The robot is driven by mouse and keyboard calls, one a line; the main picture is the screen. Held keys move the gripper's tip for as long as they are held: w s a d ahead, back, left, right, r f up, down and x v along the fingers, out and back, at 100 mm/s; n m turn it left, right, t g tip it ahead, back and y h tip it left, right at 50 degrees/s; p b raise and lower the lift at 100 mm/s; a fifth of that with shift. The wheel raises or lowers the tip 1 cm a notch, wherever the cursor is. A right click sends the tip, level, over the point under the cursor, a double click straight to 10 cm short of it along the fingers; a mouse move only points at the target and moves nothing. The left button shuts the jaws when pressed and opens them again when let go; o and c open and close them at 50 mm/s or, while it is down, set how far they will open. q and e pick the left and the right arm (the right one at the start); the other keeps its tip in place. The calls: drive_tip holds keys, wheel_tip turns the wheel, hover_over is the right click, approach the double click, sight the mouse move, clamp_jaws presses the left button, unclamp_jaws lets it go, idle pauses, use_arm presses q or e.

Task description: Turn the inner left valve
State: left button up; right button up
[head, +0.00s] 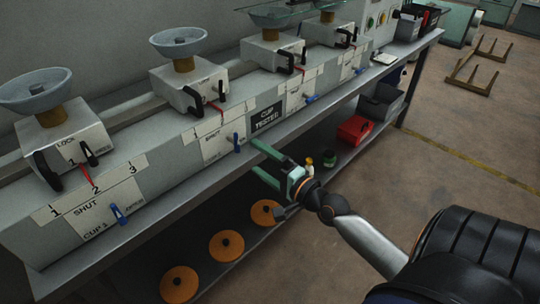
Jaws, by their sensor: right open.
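A long grey cup tester bench (130,185) carries several stations in a row, each with a small blue valve lever on its front face. The second station from the left has a blue lever (236,142) beside a white label marked SHUT. The leftmost station has another blue lever (119,214), and a third lever (310,98) sits right of the black CUP TESTER sign. My right gripper (255,156) has green fingers spread apart with nothing between them. It is in front of the bench, just right of and slightly below the second lever, apart from it. My left gripper is not in view.
White boxes with bowls, such as the second bowl (178,41), and red pointers (215,113) stand above the levers. A lower shelf holds orange discs (225,246), a red box (355,130) and small bottles (329,160).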

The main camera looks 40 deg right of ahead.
drive_tip(key=shift+s+d, duration=0.1)
drive_tip(key=shift+s, duration=1.55)
